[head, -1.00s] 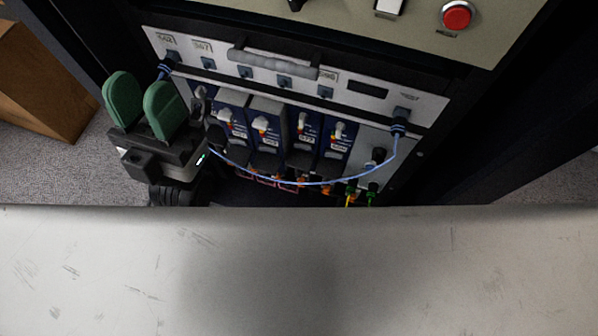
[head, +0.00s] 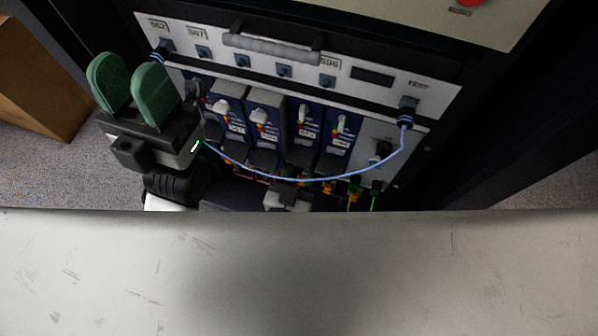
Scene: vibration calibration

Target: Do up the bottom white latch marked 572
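Several blue modules sit side by side in the rack, each with a white latch on its face. The third module's latch (head: 304,116) and the fourth's (head: 341,123) stick out from the upper faces. The small labels below are too blurred to tell which reads 572, and any lower latch is hidden or unclear. My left gripper (head: 131,84) is left of the modules, its two green finger pads apart with nothing between them. It touches no latch. I cannot identify my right gripper; a grey-white part (head: 287,198) shows low in front of the modules, partly hidden by the pale surface.
A blue cable (head: 310,179) hangs in a loop across the modules from the white panel (head: 300,64). The panel has a grey handle (head: 272,47). A wooden box (head: 35,85) stands at the left. A pale surface (head: 300,270) fills the bottom.

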